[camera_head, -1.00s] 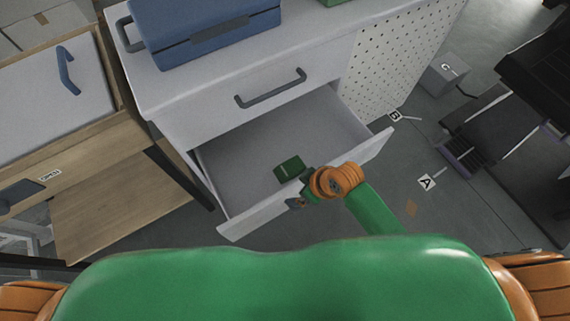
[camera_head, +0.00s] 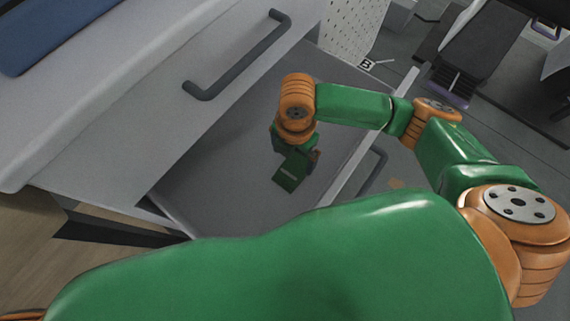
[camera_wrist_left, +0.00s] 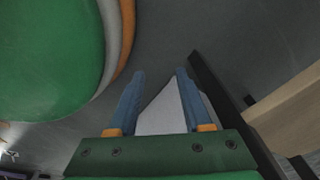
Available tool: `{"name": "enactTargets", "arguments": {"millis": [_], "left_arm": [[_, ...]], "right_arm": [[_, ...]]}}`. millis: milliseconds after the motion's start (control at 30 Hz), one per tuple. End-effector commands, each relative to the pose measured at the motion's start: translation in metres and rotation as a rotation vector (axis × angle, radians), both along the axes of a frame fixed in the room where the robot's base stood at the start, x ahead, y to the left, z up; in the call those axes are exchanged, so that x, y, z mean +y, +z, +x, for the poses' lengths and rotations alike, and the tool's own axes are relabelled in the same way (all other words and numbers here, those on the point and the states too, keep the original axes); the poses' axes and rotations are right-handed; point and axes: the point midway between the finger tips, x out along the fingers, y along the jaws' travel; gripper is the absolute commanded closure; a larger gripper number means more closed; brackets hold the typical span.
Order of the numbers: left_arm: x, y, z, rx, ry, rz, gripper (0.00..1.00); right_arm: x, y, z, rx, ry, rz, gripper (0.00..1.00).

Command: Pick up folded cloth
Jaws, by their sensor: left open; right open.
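My right gripper (camera_head: 303,163) is inside the open drawer (camera_head: 225,150), pointing down near the drawer's front panel. A dark green block with a small pale label shows at its end; I take it to be the gripper's housing. Its fingers are mostly hidden under it, with only a bit of blue showing. I cannot make out a folded cloth; the area under the right gripper is hidden. My left gripper (camera_wrist_left: 160,74) shows in the left wrist view with its two blue fingers apart and nothing held between them.
The drawer front (camera_head: 372,135) stands out from the grey cabinet. A closed drawer's handle (camera_head: 236,58) is above it. A blue case (camera_head: 65,28) stands on top. In the left wrist view, a pale wedge shows beyond the fingers and a wooden edge (camera_wrist_left: 285,112) is at the right.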

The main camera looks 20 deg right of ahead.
Motion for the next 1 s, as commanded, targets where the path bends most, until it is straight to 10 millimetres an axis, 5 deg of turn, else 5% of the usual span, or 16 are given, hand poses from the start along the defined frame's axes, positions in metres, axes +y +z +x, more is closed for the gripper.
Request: {"name": "enactTargets", "arguments": {"millis": [167,300,567,833,1000], "left_arm": [[0.006,-0.018,-0.002,0.001,0.008,0.009,0.50],[0.001,-0.023,0.015,-0.019,0.010,0.003,0.50],[-0.003,-0.020,0.017,-0.014,0.009,-0.001,0.50],[-0.003,-0.020,0.017,-0.014,0.009,-0.001,0.50],[-0.003,-0.021,0.017,-0.013,0.010,-0.001,0.50]], "right_arm": [[-0.002,-0.034,0.001,0.004,-0.004,0.000,0.00],[-0.002,-0.058,0.002,0.001,-0.005,0.001,0.00],[-0.002,-0.062,0.002,-0.002,-0.004,0.002,0.00],[-0.002,-0.062,0.002,-0.002,-0.005,0.003,0.68],[-0.002,-0.061,0.002,-0.003,-0.005,0.003,0.70]]}}
